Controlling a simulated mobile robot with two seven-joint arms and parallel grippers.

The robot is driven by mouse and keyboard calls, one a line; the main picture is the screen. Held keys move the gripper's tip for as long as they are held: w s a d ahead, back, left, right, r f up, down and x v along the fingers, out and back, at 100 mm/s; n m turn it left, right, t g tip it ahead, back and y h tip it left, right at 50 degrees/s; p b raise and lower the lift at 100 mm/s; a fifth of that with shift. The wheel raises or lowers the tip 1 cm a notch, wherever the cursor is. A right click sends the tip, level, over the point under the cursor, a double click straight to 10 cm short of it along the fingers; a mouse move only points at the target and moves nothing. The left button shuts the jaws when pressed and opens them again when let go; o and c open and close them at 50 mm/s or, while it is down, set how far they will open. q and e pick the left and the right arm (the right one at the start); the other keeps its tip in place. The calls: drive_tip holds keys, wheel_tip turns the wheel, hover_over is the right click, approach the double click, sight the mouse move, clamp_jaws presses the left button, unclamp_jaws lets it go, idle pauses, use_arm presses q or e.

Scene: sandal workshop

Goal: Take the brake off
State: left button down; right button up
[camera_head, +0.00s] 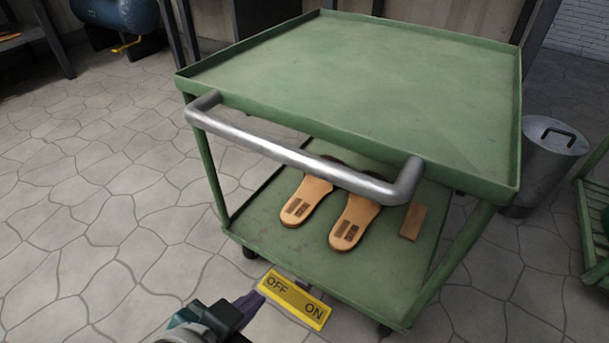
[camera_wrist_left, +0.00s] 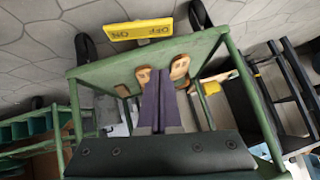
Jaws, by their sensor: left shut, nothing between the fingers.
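The green cart (camera_head: 390,75) stands ahead of me with a steel push handle (camera_head: 300,157) on its near side. A yellow brake plate (camera_head: 295,299) marked OFF on its left and ON on its right sits low at the cart's near edge. It also shows in the left wrist view (camera_wrist_left: 138,29). I cannot tell which end is pressed down. My left gripper (camera_head: 256,299) is shut and empty, its purple fingers (camera_wrist_left: 157,85) close to the OFF end in the head view. I cannot tell whether they touch it. My right gripper is not in view.
Two tan soles (camera_head: 355,220) and a small tan block (camera_head: 413,221) lie on the lower shelf (camera_head: 270,222). The top shelf is empty. A grey metal bin (camera_head: 548,160) stands right of the cart. The stone floor at left is clear.

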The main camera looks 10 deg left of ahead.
use_arm(q)
drive_tip(key=shift+s, duration=0.25)
drive_tip(key=b, duration=1)
hover_over(280, 282)
drive_tip(key=s, duration=0.3)
drive_tip(key=f, duration=0.7)
drive_tip(key=shift+s+d+f, duration=0.15)
drive_tip(key=shift+s+f, duration=0.05)
drive_tip(key=shift+f, duration=0.15)
drive_tip(key=shift+w+a+f+b, duration=0.15)
drive_tip(key=shift+a+f+b, duration=0.05)
drive_tip(key=shift+f+b, duration=0.85)
drive_tip(key=shift+a+f+b, duration=0.25)
drive_tip(key=shift+f+b, duration=0.3)
drive_tip(key=shift+b, duration=0.05)
